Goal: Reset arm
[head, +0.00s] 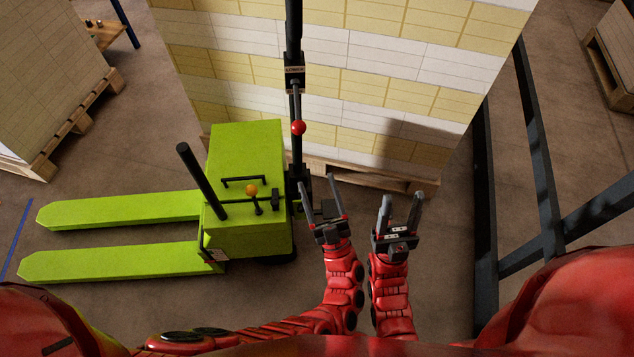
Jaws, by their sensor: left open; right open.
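My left gripper (322,199) is open and empty. It points up and away from me, just right of a green pallet jack (246,165). My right gripper (401,210) is open and empty, close beside the left one on its right. Both red arms come up from the bottom of the head view, with the grippers side by side in front of a tall stack of yellow and white reams (375,75). Neither gripper appears to hold a ream.
The stack stands on a wooden pallet (375,176). The jack's forks (120,210) point left. A dark metal frame (487,190) stands at right. Another loaded pallet (75,122) is at far left. A wooden pallet (603,68) shows at top right. Floor between the grippers and frame is clear.

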